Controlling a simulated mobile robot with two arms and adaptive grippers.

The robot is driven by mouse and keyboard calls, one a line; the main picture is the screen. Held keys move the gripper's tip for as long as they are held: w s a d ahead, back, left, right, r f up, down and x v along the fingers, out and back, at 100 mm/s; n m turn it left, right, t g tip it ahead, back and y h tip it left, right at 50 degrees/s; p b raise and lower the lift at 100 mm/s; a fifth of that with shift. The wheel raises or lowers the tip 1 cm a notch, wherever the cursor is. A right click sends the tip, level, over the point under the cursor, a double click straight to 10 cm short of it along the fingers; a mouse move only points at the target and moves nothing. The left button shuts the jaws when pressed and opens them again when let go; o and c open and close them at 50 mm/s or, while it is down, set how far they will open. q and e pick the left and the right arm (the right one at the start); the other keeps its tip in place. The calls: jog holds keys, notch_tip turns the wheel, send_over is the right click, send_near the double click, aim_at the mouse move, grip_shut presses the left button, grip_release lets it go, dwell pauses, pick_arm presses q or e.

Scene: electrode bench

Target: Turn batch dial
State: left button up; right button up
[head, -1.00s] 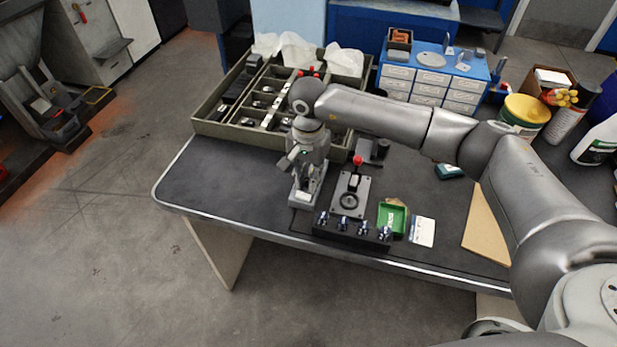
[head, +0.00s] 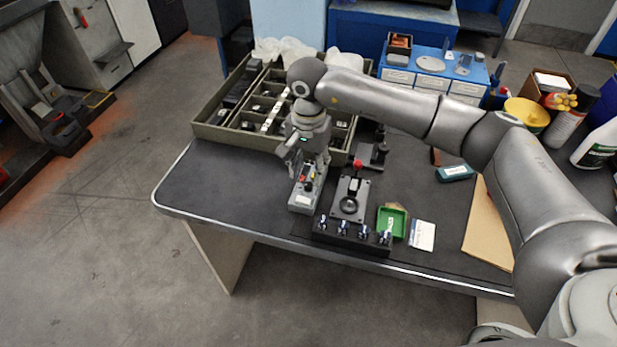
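My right gripper (head: 309,170) hangs from my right arm, pointing down just behind and above a small grey control box (head: 305,200) near the table's front edge. The box's top shows a red and a yellow part and dark details. The gripper hides its rear end, and I cannot tell whether they touch. The fingers are too small and dark to show whether they are open. I cannot tell which part is the batch dial. My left gripper is out of view.
A green tray (head: 392,221) and a white card (head: 422,235) lie right of the fixture. A divided bin (head: 213,132) stands behind the gripper. A tan board (head: 487,230) lies under my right arm. The table's left front (head: 215,190) is clear.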

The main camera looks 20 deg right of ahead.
aim_at(308, 184)
notch_tip(308, 184, up, 7)
jog(key=shift+r, duration=0.2)
jog(key=shift+a, duration=0.1)
